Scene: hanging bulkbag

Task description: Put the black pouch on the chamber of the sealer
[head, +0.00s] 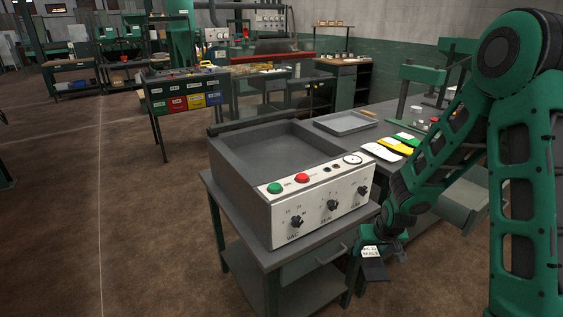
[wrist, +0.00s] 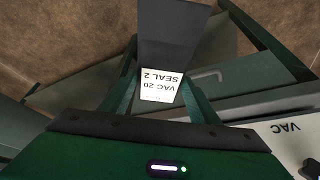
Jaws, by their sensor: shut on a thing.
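The sealer (head: 318,205) stands on a grey table, with a white front panel of knobs, a green and a red button and a gauge. Its chamber (head: 275,148) is open at the top and looks empty. My gripper (head: 378,240) is shut on the black pouch (head: 374,270), in front of the sealer's right side and below its panel. The pouch hangs down in the head view. In the wrist view the pouch (wrist: 172,35) sticks out past the fingertips, with a white label reading VAC 20, SEAL 2.
A grey tray (head: 346,123) lies on the bench behind the sealer. White, yellow and green pouches (head: 396,146) lie to its right. The sealer's table has a drawer with a handle (head: 330,256) near my gripper. Open floor lies at the left.

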